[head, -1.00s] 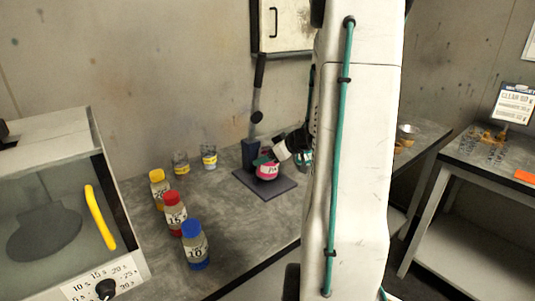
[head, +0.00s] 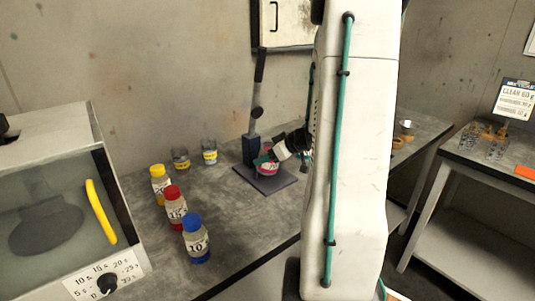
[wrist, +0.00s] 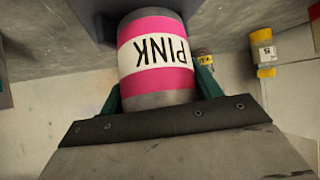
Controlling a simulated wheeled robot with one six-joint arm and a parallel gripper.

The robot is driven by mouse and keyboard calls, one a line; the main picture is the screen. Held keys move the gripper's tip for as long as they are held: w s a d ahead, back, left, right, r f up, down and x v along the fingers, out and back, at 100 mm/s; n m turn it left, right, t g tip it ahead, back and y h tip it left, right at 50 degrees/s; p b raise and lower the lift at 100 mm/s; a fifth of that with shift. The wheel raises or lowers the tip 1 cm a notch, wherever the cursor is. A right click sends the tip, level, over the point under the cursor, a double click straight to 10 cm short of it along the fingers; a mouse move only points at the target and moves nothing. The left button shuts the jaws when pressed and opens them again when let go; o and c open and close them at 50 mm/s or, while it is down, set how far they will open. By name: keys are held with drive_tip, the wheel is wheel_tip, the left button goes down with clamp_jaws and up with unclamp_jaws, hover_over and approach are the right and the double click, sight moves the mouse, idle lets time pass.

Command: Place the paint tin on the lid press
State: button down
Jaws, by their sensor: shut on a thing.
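The paint tin is a short can with a pink band and a white label reading PINK. It fills the upper middle of the wrist view (wrist: 158,58) and shows partly covered in the head view (head: 268,170). My gripper (wrist: 158,92) is shut on it, with a green finger on each side. In the head view my gripper (head: 268,158) reaches in from the right. The lid press (head: 285,187) has a dark flat base, a short column and a raised lever. The tin is over its base, in front of the column; I cannot tell whether it touches.
Bottles with yellow (head: 158,172), red (head: 173,193) and blue (head: 192,222) caps stand at the bench's left. Two glass jars (head: 209,151) stand behind. A glass-fronted machine (head: 85,220) is far left. Another table (head: 470,175) is at right. The bench's front middle is clear.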

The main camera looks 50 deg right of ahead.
drive_tip(key=shift+c, duration=1.1)
unclamp_jaws()
drive_tip(key=shift+f, duration=0.45)
drive_tip(key=shift+w+r, duration=0.1)
drive_tip(key=shift+r, duration=0.05)
